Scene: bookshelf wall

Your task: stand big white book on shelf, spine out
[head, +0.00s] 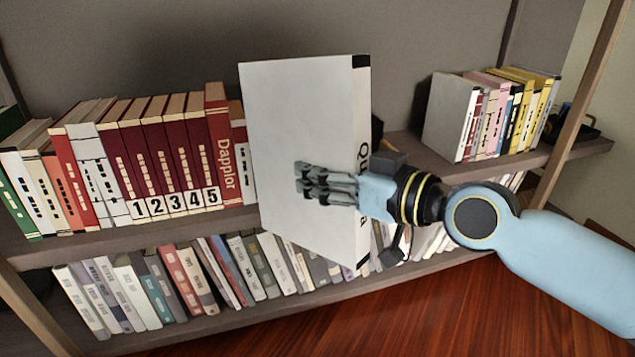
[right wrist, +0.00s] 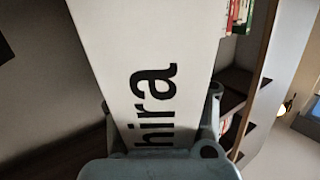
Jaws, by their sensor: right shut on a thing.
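The big white book (head: 292,130) is upright and slightly tilted in the head view, in front of the shelf. Its large plain cover faces left and its spine, with black lettering and black end bands, faces right toward me. My right gripper (head: 327,185) is shut on the book, with fingers across the cover at mid-height. In the right wrist view the white spine (right wrist: 150,60) with the letters "hira" fills the middle, between the fingers. The upper shelf (head: 120,236) runs behind the book. The book hides part of the shelf. My left gripper is not in view.
Red numbered books (head: 170,150) and other books stand on the upper shelf at left. Another row (head: 495,110) stands at right, with a partly hidden gap between the groups. A lower shelf holds many books (head: 180,280). A wooden post (head: 580,100) stands at right.

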